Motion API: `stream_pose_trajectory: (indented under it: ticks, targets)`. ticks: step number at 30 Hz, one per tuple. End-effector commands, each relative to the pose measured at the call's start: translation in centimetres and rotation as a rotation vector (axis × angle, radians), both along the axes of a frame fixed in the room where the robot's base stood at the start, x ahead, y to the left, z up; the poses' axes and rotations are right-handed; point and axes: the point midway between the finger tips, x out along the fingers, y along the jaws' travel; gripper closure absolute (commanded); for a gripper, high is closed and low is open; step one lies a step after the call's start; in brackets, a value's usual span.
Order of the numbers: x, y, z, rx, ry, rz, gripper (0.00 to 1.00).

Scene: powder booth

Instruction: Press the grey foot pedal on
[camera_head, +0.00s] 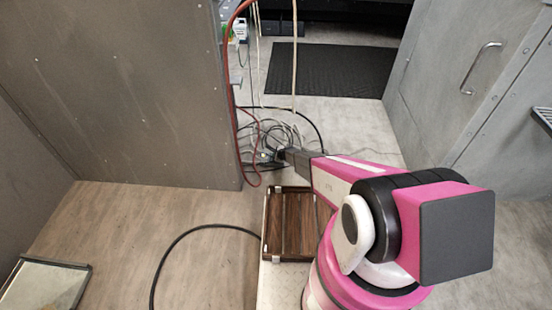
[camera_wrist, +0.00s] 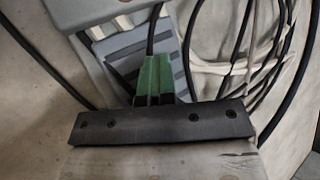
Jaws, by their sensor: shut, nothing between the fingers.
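The grey foot pedal (camera_wrist: 112,46) shows in the wrist view as a ribbed, blue-grey plate under a paler grey housing (camera_wrist: 85,10). My gripper (camera_wrist: 156,64) is shut and empty, its two green fingers together. The fingers overlap the ribbed plate in the picture and hide part of it. I cannot tell whether the fingertips touch it or stay above it. In the head view my gripper (camera_head: 282,155) is low near the floor among cables, at the end of my outstretched arm. The pedal is not clearly made out there.
Loops of black and pale cable (camera_wrist: 265,60) lie right of the pedal. A red hose (camera_head: 240,150) hangs by the grey panel (camera_head: 130,90) on the left. A wooden slatted crate (camera_head: 272,225) stands below my arm.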

Motion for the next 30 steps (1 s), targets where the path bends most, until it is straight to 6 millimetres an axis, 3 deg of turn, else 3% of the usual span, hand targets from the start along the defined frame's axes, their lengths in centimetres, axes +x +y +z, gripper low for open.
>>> stream_pose_trajectory:
  ticks: [13, 30]
  targets:
    - [0.0, -0.1, 0.3, -0.002, 0.001, 0.0, 1.0]
    - [-0.1, 0.0, 5.4, -0.001, 0.0, 0.001, 1.0]
